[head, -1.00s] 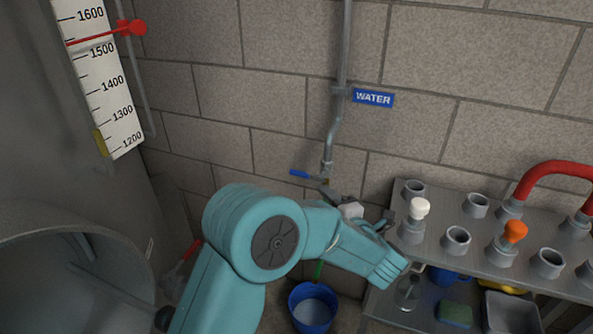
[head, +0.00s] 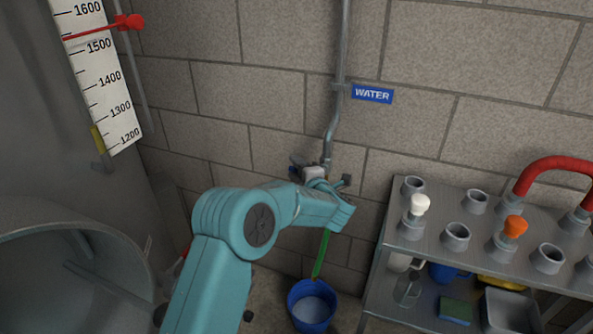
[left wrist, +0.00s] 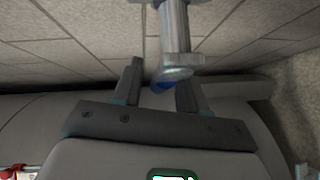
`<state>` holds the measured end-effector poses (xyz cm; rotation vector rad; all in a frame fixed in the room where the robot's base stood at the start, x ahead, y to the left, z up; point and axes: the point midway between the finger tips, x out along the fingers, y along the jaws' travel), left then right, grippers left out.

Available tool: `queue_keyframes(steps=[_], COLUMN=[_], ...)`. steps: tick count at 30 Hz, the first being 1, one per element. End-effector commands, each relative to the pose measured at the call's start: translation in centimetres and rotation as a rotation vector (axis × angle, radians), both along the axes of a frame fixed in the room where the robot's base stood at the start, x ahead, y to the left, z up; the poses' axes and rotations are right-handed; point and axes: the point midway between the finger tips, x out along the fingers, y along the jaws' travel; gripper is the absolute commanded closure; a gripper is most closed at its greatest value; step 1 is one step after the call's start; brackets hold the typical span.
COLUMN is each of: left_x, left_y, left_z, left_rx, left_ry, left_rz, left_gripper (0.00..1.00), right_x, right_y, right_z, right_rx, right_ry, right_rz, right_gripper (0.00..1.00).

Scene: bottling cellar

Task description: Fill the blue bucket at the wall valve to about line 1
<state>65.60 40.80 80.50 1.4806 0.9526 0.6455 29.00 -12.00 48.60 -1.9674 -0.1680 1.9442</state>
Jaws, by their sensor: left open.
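The blue bucket (head: 296,306) stands on the floor below the wall valve. Its inside looks pale; I cannot tell whether that is water, and no line is readable. A green hose or stick (head: 321,255) reaches down to the bucket; its upper end is hidden behind my arm. The valve's grey pipe (head: 335,125) comes down the wall; my left gripper (head: 321,174) is at its lower end and largely covers the valve.
A blue WATER sign (head: 372,94) is on the wall right of the pipe. A metal rack (head: 400,246) with grey sockets, a white and an orange plug and a red hose stands at right. A large tank with a scale (head: 105,80) and an open round hatch (head: 60,225) fills the left.

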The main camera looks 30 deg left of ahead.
Motion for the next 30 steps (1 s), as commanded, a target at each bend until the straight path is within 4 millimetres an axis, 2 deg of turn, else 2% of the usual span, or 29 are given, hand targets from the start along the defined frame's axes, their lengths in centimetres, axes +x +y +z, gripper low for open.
queue_keyframes(steps=[4,8,14,17,21,24,30], left_x=[0.0,0.0,0.0,0.0,0.1,0.1,0.1], left_y=[0.0,0.0,0.0,-0.1,-0.4,-0.6,-0.8], left_z=[0.0,0.0,-0.1,0.1,1.4,2.3,3.2], left_rx=[0.000,0.000,0.022,0.127,0.314,0.406,0.463], left_ry=[0.000,0.000,0.004,0.028,0.070,0.093,0.108], left_rz=[0.000,0.000,0.000,-0.002,0.001,0.000,0.001], left_gripper=[0.58,1.00,1.00,1.00,1.00,1.00,1.00], right_x=[0.0,0.0,0.0,0.0,0.0,0.0,0.0], right_y=[0.0,0.0,0.0,0.0,0.0,0.0,0.0], right_z=[0.0,0.0,-0.5,-2.1,-4.5,-5.3,-5.4], right_rx=[0.000,0.000,0.000,0.000,0.000,0.000,0.000], right_ry=[0.000,0.000,0.000,0.000,0.000,0.000,0.000], right_rz=[0.000,0.000,0.000,0.000,0.000,0.000,0.000], right_gripper=[0.66,0.66,0.66,0.66,0.66,0.66,0.66])
